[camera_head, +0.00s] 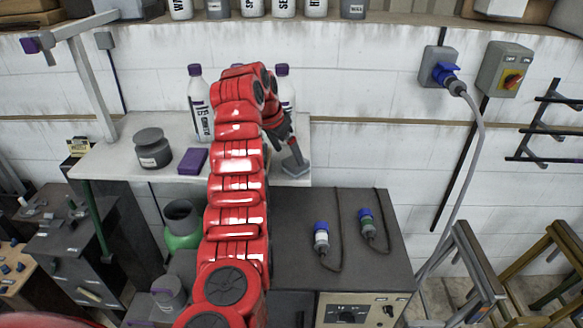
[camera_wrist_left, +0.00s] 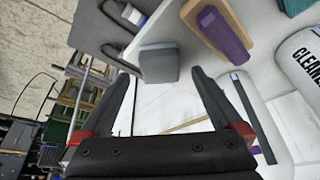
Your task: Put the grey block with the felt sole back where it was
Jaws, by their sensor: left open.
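The grey block (camera_head: 295,166) sits at the right end of the white shelf (camera_head: 120,165), below my left gripper (camera_head: 284,135). In the left wrist view the grey block (camera_wrist_left: 158,62) lies ahead of the fingertips, roughly between their lines, with a gap to both. My left gripper (camera_wrist_left: 165,75) is open with nothing between its fingers. A thin darker layer shows on one side of the block; I cannot tell whether it is felt. My red left arm hides the middle of the shelf in the head view. My right gripper is not in view.
White bottles (camera_head: 199,105) stand at the shelf's back. A dark grey jar (camera_head: 152,148) and a purple block (camera_head: 192,161) are to the left. In the wrist view, a purple-topped wooden block (camera_wrist_left: 222,33) is near the grey block. Two plugs (camera_head: 321,238) lie on the dark bench (camera_head: 290,215) below.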

